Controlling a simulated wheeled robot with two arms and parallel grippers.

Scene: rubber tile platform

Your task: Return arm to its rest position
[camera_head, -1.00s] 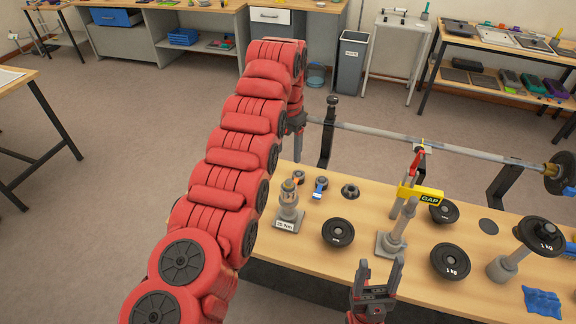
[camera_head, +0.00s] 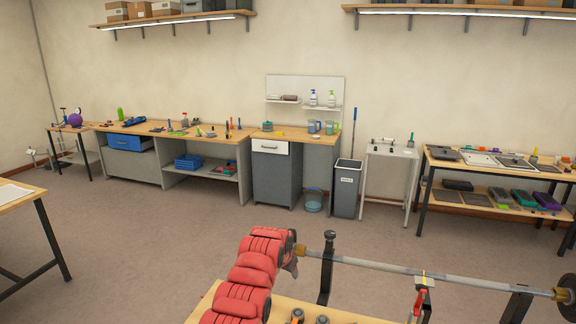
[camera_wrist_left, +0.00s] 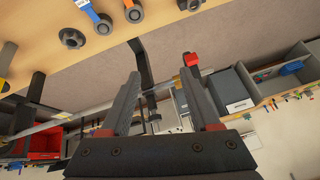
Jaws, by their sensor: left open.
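My red left arm (camera_head: 250,280) rises from the bottom centre of the head view, its upper end beside the left end of the barbell bar (camera_head: 400,268). My left gripper (camera_head: 291,263) shows only in part there, as a dark piece behind the red arm. In the left wrist view its two dark fingers (camera_wrist_left: 162,75) are spread wide with nothing between them. The floor and a dark upright show beyond the fingers. My right gripper is in neither view.
The wooden workbench (camera_head: 205,303) edge lies under the arm. A dark bar stand (camera_head: 326,265) is close right of the arm. A red clamp (camera_head: 421,302) stands at the bar. Cabinets (camera_head: 278,178), a grey bin (camera_head: 346,190) and a shelf table (camera_head: 500,180) line the far wall, with open floor before them.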

